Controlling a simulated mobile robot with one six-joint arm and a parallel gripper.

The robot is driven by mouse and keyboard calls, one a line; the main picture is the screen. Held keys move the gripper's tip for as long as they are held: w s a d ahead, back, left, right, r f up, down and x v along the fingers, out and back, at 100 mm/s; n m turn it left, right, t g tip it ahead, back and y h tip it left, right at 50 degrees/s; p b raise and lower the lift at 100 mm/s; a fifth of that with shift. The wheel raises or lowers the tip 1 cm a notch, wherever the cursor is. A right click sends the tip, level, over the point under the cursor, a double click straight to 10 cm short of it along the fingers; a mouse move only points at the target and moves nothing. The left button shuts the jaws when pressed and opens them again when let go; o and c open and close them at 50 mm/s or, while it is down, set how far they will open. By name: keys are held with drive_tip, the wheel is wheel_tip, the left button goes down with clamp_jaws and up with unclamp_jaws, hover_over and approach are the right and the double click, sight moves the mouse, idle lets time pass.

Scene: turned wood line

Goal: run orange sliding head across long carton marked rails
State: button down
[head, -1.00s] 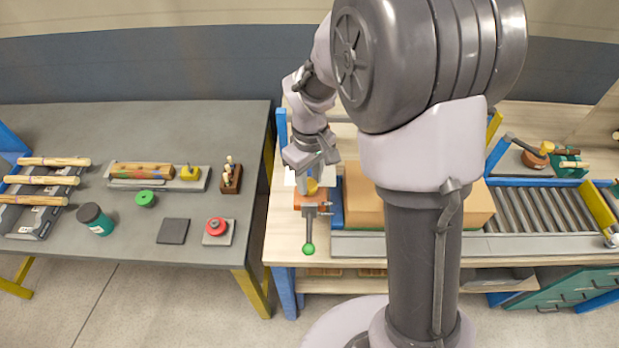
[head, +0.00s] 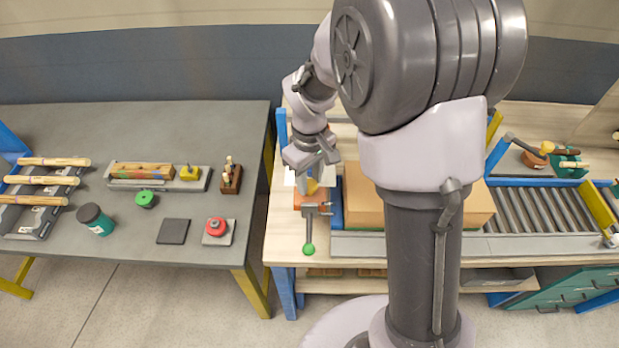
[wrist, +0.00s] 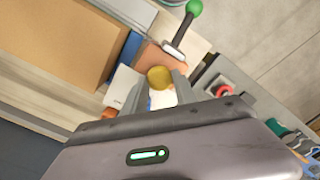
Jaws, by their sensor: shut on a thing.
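The orange sliding head (head: 299,199) stands at the left end of the long brown carton (head: 365,203). It has a yellow knob (head: 312,187) on top and a dark lever with a green ball end (head: 309,249) pointing toward the front. My gripper (head: 313,178) is over the head, pointing down. In the wrist view the yellow knob (wrist: 159,77) is between my fingertips (wrist: 158,84), which are shut on it. The orange body (wrist: 160,57) shows just beyond the knob. A blue piece (head: 336,202) lies between the head and the carton. Any rail marks are too small or hidden to make out.
My column hides the carton's middle. A roller conveyor (head: 522,215) runs to the right of it. A grey table (head: 105,248) at the left bears wooden rods, a red button (head: 216,226) and a dark cup (head: 95,219).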

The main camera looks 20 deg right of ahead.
drive_tip(key=shift+d, duration=0.15)
idle(0.3)
drive_tip(key=s+d+p, duration=0.3)
drive_tip(key=s+d, duration=0.1)
drive_tip(key=d, duration=1)
drive_tip(key=s+d+p, duration=0.3)
drive_tip(key=s+d, duration=0.2)
drive_tip(key=d, duration=1)
drive_tip(key=s+d+p, duration=0.3)
drive_tip(key=s+d, duration=0.2)
drive_tip(key=d, duration=1)
drive_tip(key=shift+s, duration=0.2)
drive_tip(key=shift+d+r, duration=0.1)
drive_tip(key=c, duration=1.4)
unclamp_jaws()
drive_tip(key=shift+c, duration=0.2)
drive_tip(key=o, duration=0.4)
drive_tip(key=shift+s+d, duration=0.1)
drive_tip(key=shift+d, duration=0.1)
drive_tip(key=shift+o, duration=0.2)
drive_tip(key=shift+a, duration=0.1)
wheel_tip(320, 180, up, 17)
drive_tip(key=p, duration=0.2)
drive_tip(key=shift+r, duration=0.15)
